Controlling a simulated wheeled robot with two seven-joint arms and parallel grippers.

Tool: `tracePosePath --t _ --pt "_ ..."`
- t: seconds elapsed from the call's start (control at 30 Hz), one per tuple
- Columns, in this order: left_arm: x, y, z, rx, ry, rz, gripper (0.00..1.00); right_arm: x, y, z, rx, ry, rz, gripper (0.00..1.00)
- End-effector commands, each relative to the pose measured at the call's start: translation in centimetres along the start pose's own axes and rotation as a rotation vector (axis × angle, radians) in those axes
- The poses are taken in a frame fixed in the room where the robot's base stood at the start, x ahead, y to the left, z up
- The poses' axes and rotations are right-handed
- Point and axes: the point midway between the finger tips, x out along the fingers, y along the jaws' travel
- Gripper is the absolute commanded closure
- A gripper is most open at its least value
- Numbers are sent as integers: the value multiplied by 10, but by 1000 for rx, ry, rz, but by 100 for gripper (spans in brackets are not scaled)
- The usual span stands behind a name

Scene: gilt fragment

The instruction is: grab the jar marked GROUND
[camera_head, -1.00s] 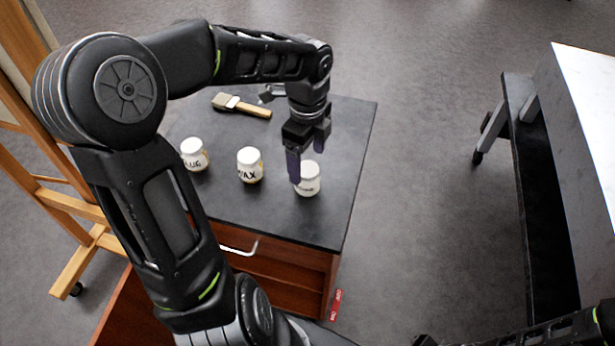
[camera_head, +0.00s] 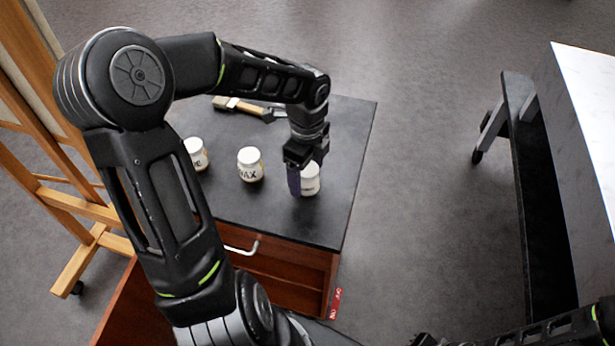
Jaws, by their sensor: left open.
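Three white-lidded jars stand in a row on the dark tabletop. The rightmost jar (camera_head: 311,180) is partly hidden by my left gripper, and its label cannot be read. The middle jar (camera_head: 250,165) reads WAX. The left jar (camera_head: 198,153) is partly covered by my arm and shows only the end of its word. My left gripper (camera_head: 303,181) is open and points down at the rightmost jar, with one dark finger in front of its left side. The other finger is hidden, so I cannot tell whether the jaws straddle the jar. My right gripper is out of view.
A brush (camera_head: 240,106) lies at the back of the cabinet top (camera_head: 290,228). A wooden easel (camera_head: 80,205) stands at the left. A table with a white top (camera_head: 590,110) is at the right, with clear floor between. My right arm crosses the bottom right corner.

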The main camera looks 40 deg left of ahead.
Motion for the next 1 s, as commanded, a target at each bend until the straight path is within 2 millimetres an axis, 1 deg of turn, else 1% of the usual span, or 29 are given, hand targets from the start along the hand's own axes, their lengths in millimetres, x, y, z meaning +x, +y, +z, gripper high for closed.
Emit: tracePosePath --t 0.27,1.0 --pt "0 0 0 0 0 0 19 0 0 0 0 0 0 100" --pt "0 0 0 0 0 0 79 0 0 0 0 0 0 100"
